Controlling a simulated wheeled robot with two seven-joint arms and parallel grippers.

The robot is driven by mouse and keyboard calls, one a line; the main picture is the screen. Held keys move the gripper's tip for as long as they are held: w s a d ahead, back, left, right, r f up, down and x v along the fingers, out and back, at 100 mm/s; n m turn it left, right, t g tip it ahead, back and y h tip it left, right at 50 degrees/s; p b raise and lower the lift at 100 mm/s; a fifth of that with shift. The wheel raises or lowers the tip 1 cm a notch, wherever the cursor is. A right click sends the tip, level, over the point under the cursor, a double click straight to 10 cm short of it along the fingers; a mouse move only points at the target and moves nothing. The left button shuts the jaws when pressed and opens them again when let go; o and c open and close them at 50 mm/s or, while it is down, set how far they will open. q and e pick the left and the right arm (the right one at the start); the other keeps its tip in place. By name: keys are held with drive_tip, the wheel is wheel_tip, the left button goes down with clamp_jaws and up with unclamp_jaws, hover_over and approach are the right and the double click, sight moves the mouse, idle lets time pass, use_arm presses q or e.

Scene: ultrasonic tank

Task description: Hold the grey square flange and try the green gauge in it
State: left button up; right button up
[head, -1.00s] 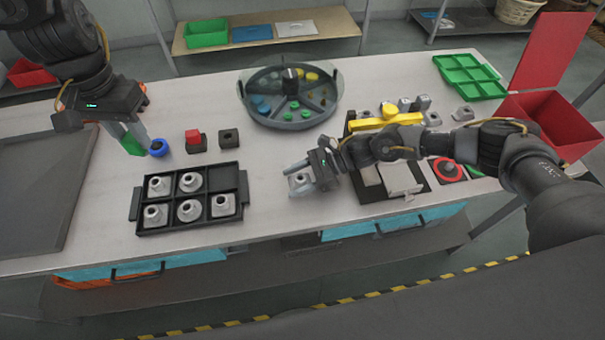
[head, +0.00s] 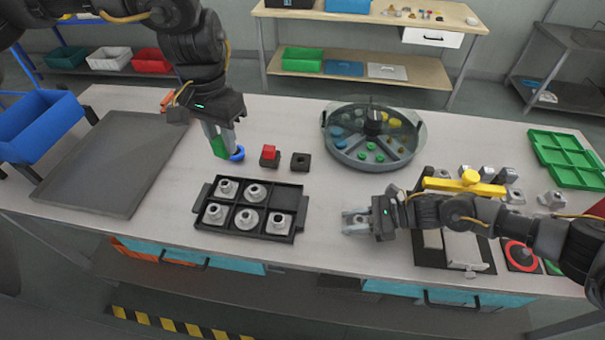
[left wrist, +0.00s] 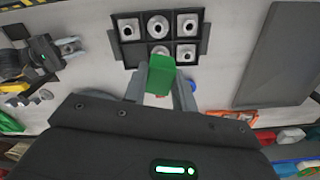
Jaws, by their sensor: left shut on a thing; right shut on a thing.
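My left gripper (head: 219,140) is shut on the green gauge (head: 218,147), which hangs pointing down above the table behind the tray. In the left wrist view the green gauge (left wrist: 161,75) sits between the fingers. My right gripper (head: 357,222) is shut on the grey square flange (head: 352,219), right of the tray. The fingers partly hide this flange. It also shows in the left wrist view (left wrist: 68,47). The gauge and held flange are well apart. A black tray (head: 200,221) holds several similar grey flanges; its back right compartment is empty.
Behind the tray are a blue round piece (head: 238,154), a red block (head: 269,152) on a black holder and an empty black holder (head: 301,161). A round divided tank (head: 372,140) stands behind. A dark flat tray (head: 110,165) lies left.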

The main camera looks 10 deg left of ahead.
use_arm(q)
drive_tip(key=shift+d, duration=0.1)
use_arm(e)
drive_tip(key=shift+w+d, duration=0.1)
use_arm(q)
drive_tip(key=w+d+f+m, duration=0.1)
drive_tip(key=d+f+m, duration=0.45)
drive_tip(key=d, duration=0.45)
drive_tip(key=w+d+f+m, duration=0.1)
drive_tip(key=d+f+m, duration=0.3)
drive_tip(key=d+m, duration=0.45)
drive_tip(key=w+d+f+m, duration=0.1)
drive_tip(key=d+f+m, duration=0.35)
drive_tip(key=d, duration=0.75)
drive_tip(key=shift+n, duration=0.25)
drive_tip(key=shift+s+a+f, duration=0.1)
drive_tip(key=shift+a+f, duration=0.05)
drive_tip(key=shift+f, duration=1.45)
drive_tip(key=shift+a+f, duration=0.15)
drive_tip(key=shift+f, duration=1.4)
drive_tip(key=shift+f, duration=0.35)
drive_tip(key=shift+r, duration=0.1)
drive_tip(key=shift+r, duration=2.5)
